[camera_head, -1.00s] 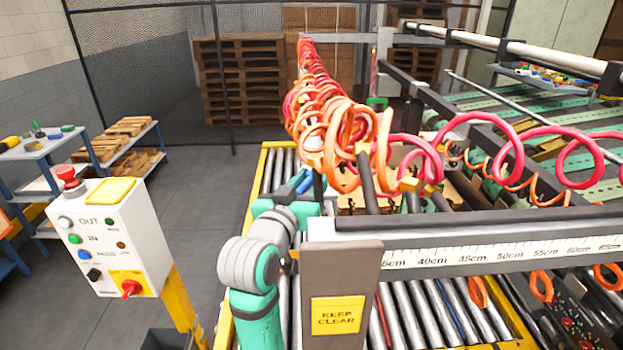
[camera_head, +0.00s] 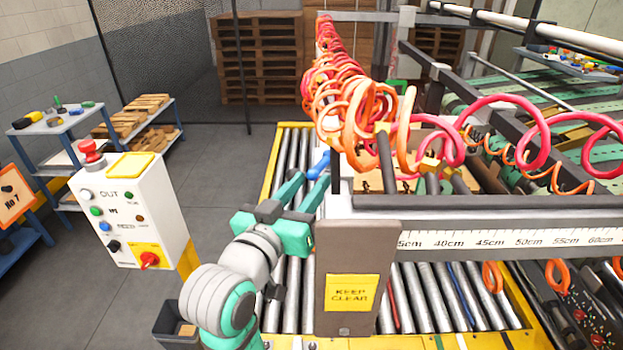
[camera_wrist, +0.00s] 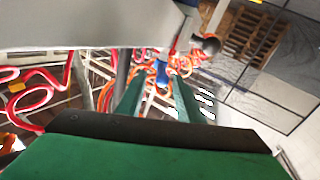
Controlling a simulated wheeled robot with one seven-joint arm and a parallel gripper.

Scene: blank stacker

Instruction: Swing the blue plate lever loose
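The blue plate lever (camera_head: 319,163) shows at the left side of the stacker, beside the orange and red coiled hoses. Its lower end is close to my fingertips. My gripper (camera_head: 311,178) has two green fingers spread apart and reaches toward the lever from the near left. In the wrist view, the blue lever (camera_wrist: 162,74) appears between the tips of my open gripper (camera_wrist: 158,84). I cannot tell whether either finger touches it. The plate that the lever belongs to is not clearly visible.
Coiled hoses (camera_head: 350,105) hang close right of the lever. A grey rail with a ruler scale (camera_head: 480,240) and a "KEEP CLEAR" post (camera_head: 347,265) stand right of my arm. Rollers (camera_head: 290,150) lie below.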

